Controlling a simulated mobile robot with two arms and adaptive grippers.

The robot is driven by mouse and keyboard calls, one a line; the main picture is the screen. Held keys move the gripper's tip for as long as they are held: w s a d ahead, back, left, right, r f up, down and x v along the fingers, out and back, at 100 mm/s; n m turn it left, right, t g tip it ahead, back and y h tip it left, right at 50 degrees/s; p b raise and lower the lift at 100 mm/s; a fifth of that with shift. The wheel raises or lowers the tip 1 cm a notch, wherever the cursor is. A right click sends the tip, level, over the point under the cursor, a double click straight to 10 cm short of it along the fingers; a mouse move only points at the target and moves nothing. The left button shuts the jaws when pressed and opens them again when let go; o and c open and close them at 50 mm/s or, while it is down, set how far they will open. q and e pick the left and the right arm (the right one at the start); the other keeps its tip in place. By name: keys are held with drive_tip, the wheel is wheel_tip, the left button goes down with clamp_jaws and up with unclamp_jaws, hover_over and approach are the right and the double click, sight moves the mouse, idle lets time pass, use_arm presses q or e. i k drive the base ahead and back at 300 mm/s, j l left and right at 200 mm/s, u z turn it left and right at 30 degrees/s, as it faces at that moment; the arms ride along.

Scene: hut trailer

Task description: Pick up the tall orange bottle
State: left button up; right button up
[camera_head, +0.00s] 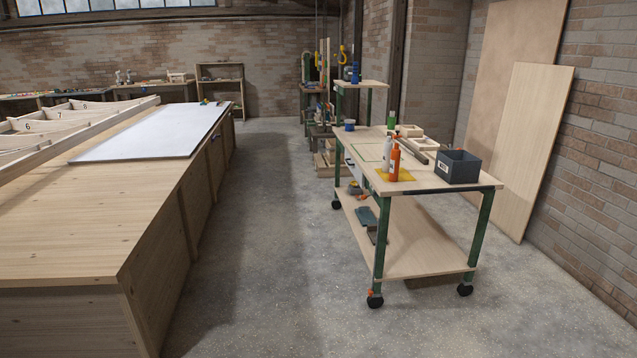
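A tall orange bottle (394,163) stands upright on the top of a wheeled wooden cart (440,183), right of the middle of the head view. A yellow sheet (380,174) lies at its base. Neither of my grippers shows in the head view.
A dark grey bin (458,167) stands right of the bottle on the cart. A green bottle (391,120) and wooden trays (423,144) stand behind. A long wooden workbench (120,235) fills the left. Clear concrete floor (270,240) lies between bench and cart.

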sight(395, 153)
drive_tip(key=i+l+z, duration=0.15)
drive_tip(key=i+l, duration=0.2)
drive_tip(key=i, duration=0.15)
drive_tip(key=i+l+z, duration=0.1)
drive_tip(key=i+l, duration=0.25)
drive_tip(key=i+l+z, duration=0.15)
drive_tip(key=i, duration=0.45)
drive_tip(key=l, duration=0.1)
